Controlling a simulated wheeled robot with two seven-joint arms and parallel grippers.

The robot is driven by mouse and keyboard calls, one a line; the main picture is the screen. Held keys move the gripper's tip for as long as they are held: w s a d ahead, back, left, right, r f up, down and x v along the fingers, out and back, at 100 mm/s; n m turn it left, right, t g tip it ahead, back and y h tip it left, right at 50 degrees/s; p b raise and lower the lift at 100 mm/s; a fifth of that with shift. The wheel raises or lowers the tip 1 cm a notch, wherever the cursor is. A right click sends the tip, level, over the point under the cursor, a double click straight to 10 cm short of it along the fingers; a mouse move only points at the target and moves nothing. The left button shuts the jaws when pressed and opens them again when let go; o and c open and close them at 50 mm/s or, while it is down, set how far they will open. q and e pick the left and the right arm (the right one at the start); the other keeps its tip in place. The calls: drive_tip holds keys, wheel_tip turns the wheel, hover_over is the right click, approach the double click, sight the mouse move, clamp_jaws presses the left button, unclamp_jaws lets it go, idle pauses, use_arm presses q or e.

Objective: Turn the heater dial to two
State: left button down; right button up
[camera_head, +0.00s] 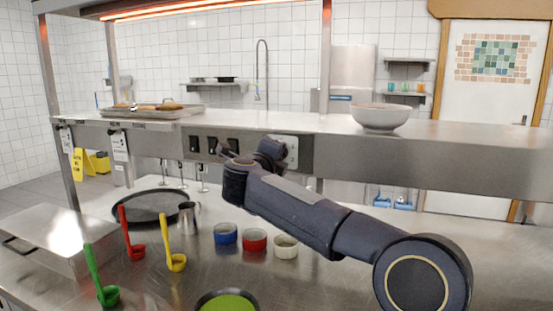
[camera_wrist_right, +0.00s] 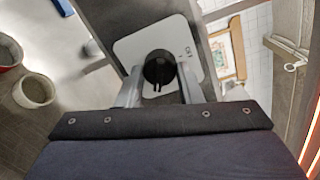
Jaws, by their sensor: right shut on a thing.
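The heater dial (camera_wrist_right: 159,68) is a round black knob on a white plate (camera_wrist_right: 126,48), seen in the right wrist view. My right gripper (camera_wrist_right: 159,82) has one finger on each side of the dial and is shut on it. In the head view, my right arm reaches in from the right to the counter's front panel, and the right gripper (camera_head: 268,152) is at the white plate (camera_head: 292,147) there. The gripper and wrist hide the dial in this view. The number the dial points to cannot be read. My left gripper is not in view.
A white bowl (camera_head: 380,117) and a tray of food (camera_head: 150,111) stand on the raised shelf (camera_head: 265,122). Below are blue (camera_head: 225,234), red (camera_head: 254,240) and white (camera_head: 286,246) cups, several coloured ladles, a metal jug (camera_head: 188,217) and a dark round pan (camera_head: 150,206).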

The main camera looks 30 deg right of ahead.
drive_tip(key=shift+f, duration=0.1)
drive_tip(key=o, duration=1)
drive_tip(key=shift+c, duration=0.2)
drive_tip(key=b+v, duration=0.1)
drive_tip(key=v, duration=0.6)
drive_tip(key=shift+s+a, duration=0.3)
